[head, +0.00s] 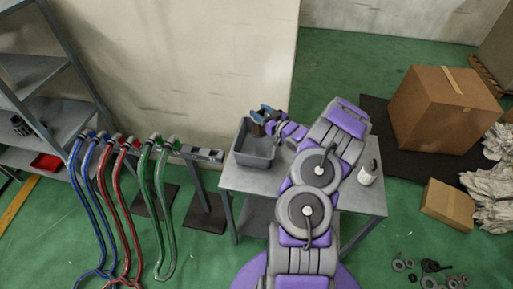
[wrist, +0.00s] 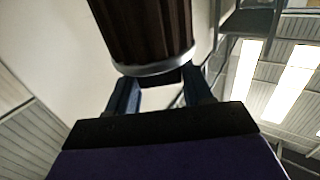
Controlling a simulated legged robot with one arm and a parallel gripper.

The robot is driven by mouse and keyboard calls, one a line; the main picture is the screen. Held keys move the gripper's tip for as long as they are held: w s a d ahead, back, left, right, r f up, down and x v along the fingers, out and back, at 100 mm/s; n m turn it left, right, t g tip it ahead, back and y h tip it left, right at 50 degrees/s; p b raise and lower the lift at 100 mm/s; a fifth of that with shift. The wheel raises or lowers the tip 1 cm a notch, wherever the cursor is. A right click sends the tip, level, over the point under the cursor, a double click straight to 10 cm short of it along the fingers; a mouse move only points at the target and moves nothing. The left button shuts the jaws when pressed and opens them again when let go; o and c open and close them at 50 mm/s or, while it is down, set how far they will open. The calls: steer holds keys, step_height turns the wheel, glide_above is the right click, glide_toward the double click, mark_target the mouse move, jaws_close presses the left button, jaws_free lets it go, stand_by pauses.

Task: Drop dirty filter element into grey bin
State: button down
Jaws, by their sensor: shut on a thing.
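The grey bin (head: 254,158) is an open-topped box on the left end of a grey metal table. My gripper (head: 266,117) is over the bin's back right part in the head view. It is shut on the dirty filter element, a dark brown pleated cylinder with a pale end rim. The filter element (wrist: 145,32) fills the top middle of the wrist view, between the two blue fingers of my gripper (wrist: 160,88). In the head view the filter is small and partly hidden by the fingers. How high it is above the bin is hard to tell.
The metal table (head: 355,195) also carries a small white bottle (head: 368,172) at right. Blue, red and green hoses (head: 120,205) hang at left. A large cardboard box (head: 445,105) stands on a dark mat at right. A wall (head: 200,70) rises behind the bin.

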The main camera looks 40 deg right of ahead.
steer(key=shift+d, duration=0.1)
steer(key=shift+c, duration=1.9)
jaws_free()
steer(key=shift+d, duration=0.1)
steer(key=shift+s, duration=0.1)
steer(key=s+d+p, duration=0.1)
steer(key=s+p, duration=0.1)
steer(key=s, duration=1.5)
steer(key=shift+d, duration=0.35)
